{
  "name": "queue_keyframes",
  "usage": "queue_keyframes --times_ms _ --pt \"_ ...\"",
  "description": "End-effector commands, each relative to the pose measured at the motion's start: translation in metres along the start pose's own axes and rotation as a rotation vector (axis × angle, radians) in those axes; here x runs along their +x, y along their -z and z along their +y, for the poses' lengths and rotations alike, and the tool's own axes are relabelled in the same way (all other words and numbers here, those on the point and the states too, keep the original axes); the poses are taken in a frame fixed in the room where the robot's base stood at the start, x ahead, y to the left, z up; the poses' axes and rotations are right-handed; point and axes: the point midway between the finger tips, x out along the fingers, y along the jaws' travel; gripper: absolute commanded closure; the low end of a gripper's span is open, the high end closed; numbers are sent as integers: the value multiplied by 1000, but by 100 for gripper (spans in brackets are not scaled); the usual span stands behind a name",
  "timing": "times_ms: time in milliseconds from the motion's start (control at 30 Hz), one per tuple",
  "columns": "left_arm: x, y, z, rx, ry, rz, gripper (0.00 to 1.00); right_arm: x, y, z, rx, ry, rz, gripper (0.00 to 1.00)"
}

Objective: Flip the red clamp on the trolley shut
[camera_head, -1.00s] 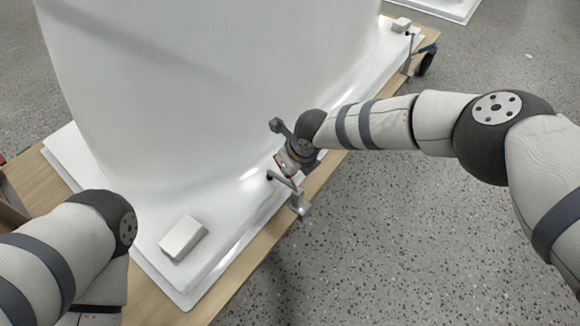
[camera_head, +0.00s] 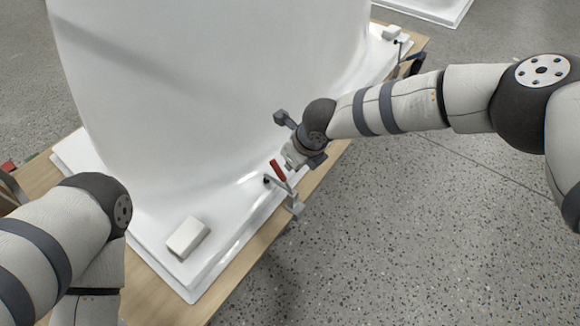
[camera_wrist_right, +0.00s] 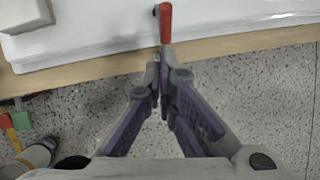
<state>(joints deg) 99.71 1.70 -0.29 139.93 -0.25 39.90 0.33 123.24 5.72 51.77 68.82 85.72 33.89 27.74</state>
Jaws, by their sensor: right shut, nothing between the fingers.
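The red clamp handle (camera_head: 278,170) sits at the near edge of the trolley (camera_head: 236,262), beside the white shell. It points away from the edge, over the shell's flange; its exact tilt is hard to tell. Its grey metal body (camera_head: 293,203) is fixed at the wooden edge. My right gripper (camera_head: 288,160) is shut and empty, just above and right of the handle in the head view. In the right wrist view the handle (camera_wrist_right: 165,22) shows beyond my shut fingertips (camera_wrist_right: 162,85), which overlap the clamp's body; contact cannot be told. My left gripper is out of view.
The big white shell (camera_head: 200,90) rises behind the clamp. A white block (camera_head: 187,238) lies on its flange, another (camera_head: 393,33) at the far end near a second clamp (camera_head: 401,48).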

Motion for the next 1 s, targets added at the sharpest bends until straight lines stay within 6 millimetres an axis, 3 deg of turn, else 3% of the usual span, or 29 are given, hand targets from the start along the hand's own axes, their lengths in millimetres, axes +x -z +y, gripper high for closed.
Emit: queue_keyframes --times_ms 100,233,767,867,967,1000 --pt "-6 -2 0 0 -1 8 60 -20 -5 0 -1 1 0 100" --pt "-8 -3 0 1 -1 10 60 -29 -6 1 -1 0 1 100" --pt "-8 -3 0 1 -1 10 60 -27 0 4 -20 -1 11 100" --pt "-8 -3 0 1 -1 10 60 -10 41 24 -176 -8 75 100" --pt "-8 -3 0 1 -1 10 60 12 124 61 -495 -50 181 100" --pt "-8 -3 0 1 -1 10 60 17 162 77 -640 -82 218 100"
